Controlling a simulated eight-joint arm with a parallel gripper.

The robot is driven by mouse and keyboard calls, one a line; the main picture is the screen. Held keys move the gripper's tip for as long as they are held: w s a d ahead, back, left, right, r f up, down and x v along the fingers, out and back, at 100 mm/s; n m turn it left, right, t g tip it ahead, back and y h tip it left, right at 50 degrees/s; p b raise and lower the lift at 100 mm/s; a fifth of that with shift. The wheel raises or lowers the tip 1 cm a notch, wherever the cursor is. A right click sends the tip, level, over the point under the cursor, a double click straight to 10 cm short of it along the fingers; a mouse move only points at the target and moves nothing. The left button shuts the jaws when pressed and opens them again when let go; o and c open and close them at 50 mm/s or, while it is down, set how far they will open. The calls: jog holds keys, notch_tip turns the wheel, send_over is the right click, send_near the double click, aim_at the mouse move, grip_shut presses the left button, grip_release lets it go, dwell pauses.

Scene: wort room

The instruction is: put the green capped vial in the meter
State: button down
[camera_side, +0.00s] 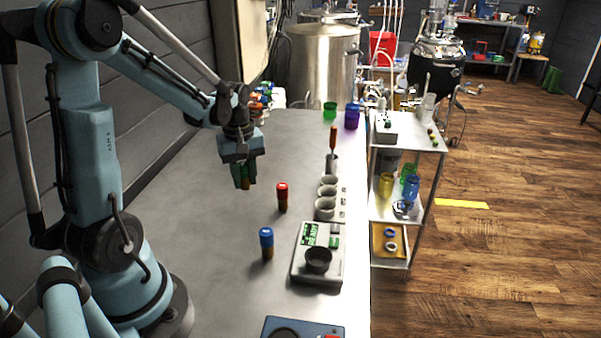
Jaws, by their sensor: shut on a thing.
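My gripper (243,180) is above the left part of the grey bench, shut on the green capped vial (246,184). The fingers hide much of the vial; some green and a little brown show between them. The meter (336,267) is a pale box near the bench's right edge, with a green display reading "READY" and a dark round well (318,259) that looks empty. My gripper is up and to the left of the meter in the picture, well apart from it.
A red capped vial (282,198) and a blue capped vial (266,244) stand upright left of the meter. Grey cups (326,208) stand behind it, with an orange-handled tool (333,140). A blue device (300,328) is at the front. A steel cart (408,150) stands right of the bench.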

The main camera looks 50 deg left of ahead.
aim_at(245, 189)
jog(key=shift+a+f, duration=0.25)
jog(key=shift+f, duration=1.9)
jog(key=shift+f, duration=0.2)
jog(key=c, duration=0.9)
grip_release()
jog(key=shift+o, duration=0.2)
jog(key=shift+r, duration=0.15)
